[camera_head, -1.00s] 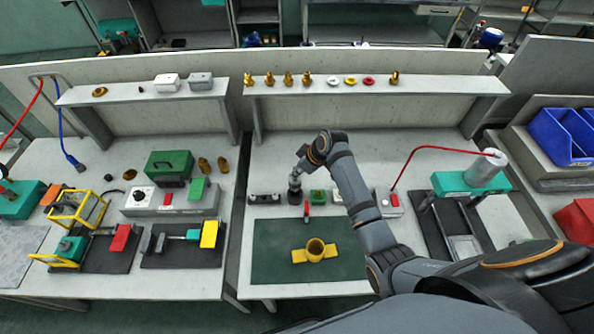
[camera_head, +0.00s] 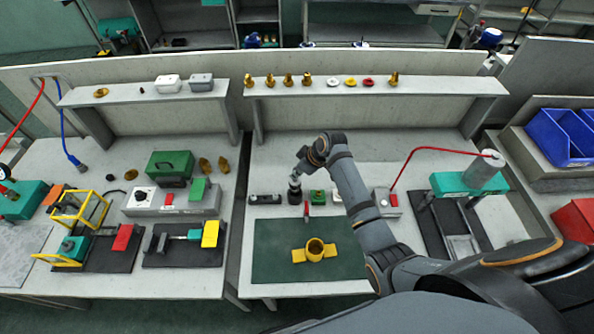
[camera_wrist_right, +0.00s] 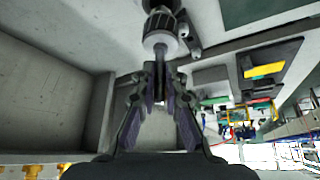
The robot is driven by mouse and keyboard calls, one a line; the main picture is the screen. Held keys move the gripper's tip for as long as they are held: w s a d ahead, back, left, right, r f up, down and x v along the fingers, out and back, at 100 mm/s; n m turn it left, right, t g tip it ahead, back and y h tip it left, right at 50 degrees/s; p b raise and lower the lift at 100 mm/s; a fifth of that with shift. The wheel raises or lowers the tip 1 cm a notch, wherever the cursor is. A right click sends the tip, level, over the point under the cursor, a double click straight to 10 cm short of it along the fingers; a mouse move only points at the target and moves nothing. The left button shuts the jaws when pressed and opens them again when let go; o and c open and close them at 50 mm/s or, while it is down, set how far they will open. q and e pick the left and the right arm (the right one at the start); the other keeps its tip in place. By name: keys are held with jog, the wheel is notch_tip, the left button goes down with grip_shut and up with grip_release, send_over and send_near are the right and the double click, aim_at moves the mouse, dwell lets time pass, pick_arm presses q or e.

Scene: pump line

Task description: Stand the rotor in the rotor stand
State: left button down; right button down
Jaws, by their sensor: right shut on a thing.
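My right gripper (camera_head: 296,181) points down near the back of the right bench. In the right wrist view the gripper (camera_wrist_right: 159,85) is shut on the rotor's shaft. The rotor (camera_wrist_right: 161,38) shows there as a silver collar with a dark ribbed body beyond it. In the head view a dark upright piece (camera_head: 294,197) stands directly below the gripper. I cannot tell there where the rotor ends and a stand begins, or whether the rotor is seated. My left gripper is out of view.
A grey block with holes (camera_head: 265,199) lies left of the gripper, and a small green block (camera_head: 318,197) is to its right. A red-handled tool (camera_head: 307,212) lies in front. A yellow flanged housing (camera_head: 315,250) sits on the green mat (camera_head: 275,265). A shelf (camera_head: 440,88) runs behind.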

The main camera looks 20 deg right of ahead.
aim_at(296, 180)
jog(key=shift+f, duration=0.3)
dwell(0.4)
jog(key=shift+f+b, duration=0.6)
jog(key=shift+f, duration=0.1)
jog(key=shift+f+b, duration=0.6)
jog(key=shift+f, duration=0.75)
dwell(0.8)
jog(key=c, duration=1)
grip_release()
jog(key=shift+r, duration=0.1)
